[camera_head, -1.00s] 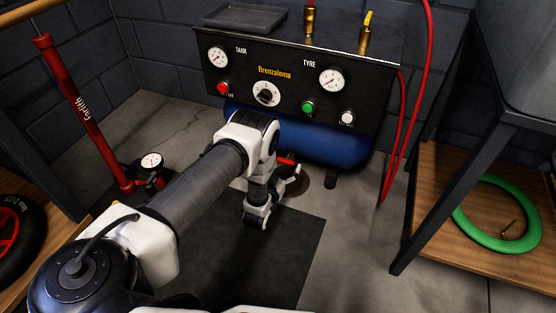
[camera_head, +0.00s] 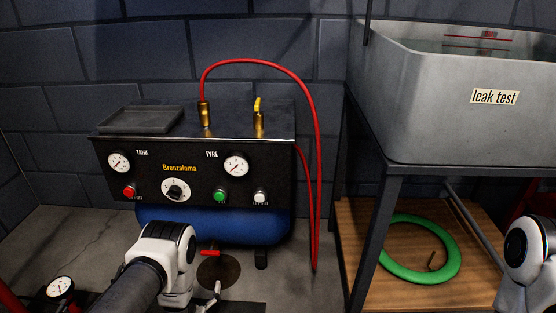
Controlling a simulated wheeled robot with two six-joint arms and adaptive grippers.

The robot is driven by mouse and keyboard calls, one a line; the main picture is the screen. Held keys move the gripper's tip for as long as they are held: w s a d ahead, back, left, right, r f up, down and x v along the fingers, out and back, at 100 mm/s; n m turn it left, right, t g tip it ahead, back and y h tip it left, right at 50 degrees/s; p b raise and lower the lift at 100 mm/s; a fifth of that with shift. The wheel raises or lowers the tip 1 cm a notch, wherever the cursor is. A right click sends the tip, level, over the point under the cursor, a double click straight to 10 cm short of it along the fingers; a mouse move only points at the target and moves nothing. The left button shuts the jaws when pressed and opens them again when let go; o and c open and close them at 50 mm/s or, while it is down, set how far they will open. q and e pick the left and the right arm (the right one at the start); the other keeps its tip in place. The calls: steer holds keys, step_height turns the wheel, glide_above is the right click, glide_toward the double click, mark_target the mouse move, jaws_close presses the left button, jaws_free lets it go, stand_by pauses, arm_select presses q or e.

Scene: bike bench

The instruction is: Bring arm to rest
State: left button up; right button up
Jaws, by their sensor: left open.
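My left arm (camera_head: 130,287) comes in at the bottom left, with its white wrist joint (camera_head: 165,250) in front of the compressor (camera_head: 190,185). My left gripper (camera_head: 216,293) shows only in small part at the bottom edge, below the red lever (camera_head: 210,252); it is open and I see nothing held in it. Most of it is hidden or cut off by the frame. A white and black joint of my right arm (camera_head: 530,250) shows at the right edge. My right gripper is out of view.
The compressor carries gauges, buttons, a black tray (camera_head: 140,120) and a red hose (camera_head: 316,150) looping down its right side. A grey leak test tub (camera_head: 440,95) stands on a dark frame. A green ring (camera_head: 400,273) lies on the wooden shelf (camera_head: 355,225) below.

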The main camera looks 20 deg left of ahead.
arm_select(q)
steer(key=w+d+r+h+p, duration=0.1)
steer(key=d+r+p, duration=0.1)
steer(key=r+p, duration=0.3)
steer(key=w+d+r+g+p, duration=0.1)
steer(key=d+r+p, duration=0.15)
steer(key=r, duration=0.35)
steer(key=w+d+r+h+p, duration=0.1)
steer(key=r+p, duration=0.3)
steer(key=r, duration=0.2)
steer(key=s+d+f+m+g+h+p, duration=0.1)
steer(key=s+d+f+g+p, duration=0.15)
steer(key=s+g, duration=0.9)
steer(key=s+d+f+m+g+h+p, duration=0.15)
steer(key=s+d+g, duration=0.3)
steer(key=s, duration=1.35)
step_height(320, 180, up, 37)
steer(key=p, duration=3.7)
steer(key=shift+w+a+p, duration=0.2)
steer(key=shift+a+p, duration=0.15)
steer(key=shift+a, duration=0.1)
steer(key=shift+r, duration=0.1)
